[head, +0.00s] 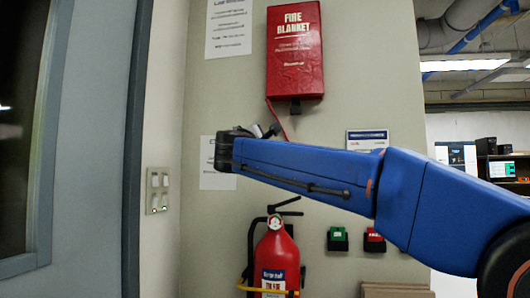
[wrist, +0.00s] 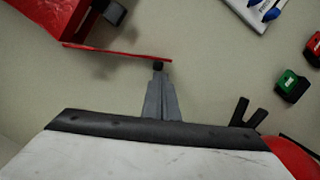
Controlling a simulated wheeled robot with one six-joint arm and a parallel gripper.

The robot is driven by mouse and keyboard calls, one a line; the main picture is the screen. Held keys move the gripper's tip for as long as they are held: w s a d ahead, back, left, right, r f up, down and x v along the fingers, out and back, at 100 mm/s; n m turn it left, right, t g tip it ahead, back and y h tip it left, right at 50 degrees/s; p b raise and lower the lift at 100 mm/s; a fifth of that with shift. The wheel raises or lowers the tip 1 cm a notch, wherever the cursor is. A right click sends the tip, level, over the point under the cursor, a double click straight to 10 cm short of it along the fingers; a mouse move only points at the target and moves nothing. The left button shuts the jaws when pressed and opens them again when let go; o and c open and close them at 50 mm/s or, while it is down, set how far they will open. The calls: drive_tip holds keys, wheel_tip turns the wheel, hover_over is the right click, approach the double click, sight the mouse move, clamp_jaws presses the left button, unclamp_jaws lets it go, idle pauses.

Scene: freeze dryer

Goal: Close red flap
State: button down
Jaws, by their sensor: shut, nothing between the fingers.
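The red fire blanket box (head: 295,52) hangs on the wall; part of it shows at the upper left of the wrist view (wrist: 45,14). Its thin red flap (head: 277,118) hangs open below the box in the head view. In the wrist view the flap (wrist: 112,51) shows nearly edge-on, sticking out from the box. My gripper (wrist: 158,68) is shut and empty, its tips just by the flap's free end; whether they touch cannot be told. In the head view my gripper (head: 271,129) is partly hidden behind my blue arm.
A red fire extinguisher (head: 274,262) stands below my arm. A green box (head: 338,240) and a red box (head: 374,240) are mounted to its right. A sign (head: 367,139) and paper notices (head: 229,27) are on the wall. A switch panel (head: 158,190) is at left.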

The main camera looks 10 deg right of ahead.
drive_tip(key=s+d+r+n+t+y, duration=0.2)
drive_tip(key=s+d+r+n+t, duration=0.1)
drive_tip(key=d+r+n, duration=0.8)
drive_tip(key=shift+s+d+r+n, duration=0.4)
drive_tip(key=shift+s+d+r, duration=0.35)
drive_tip(key=shift+r, duration=0.95)
drive_tip(key=shift+w+d+r, duration=0.1)
drive_tip(key=shift+w, duration=0.05)
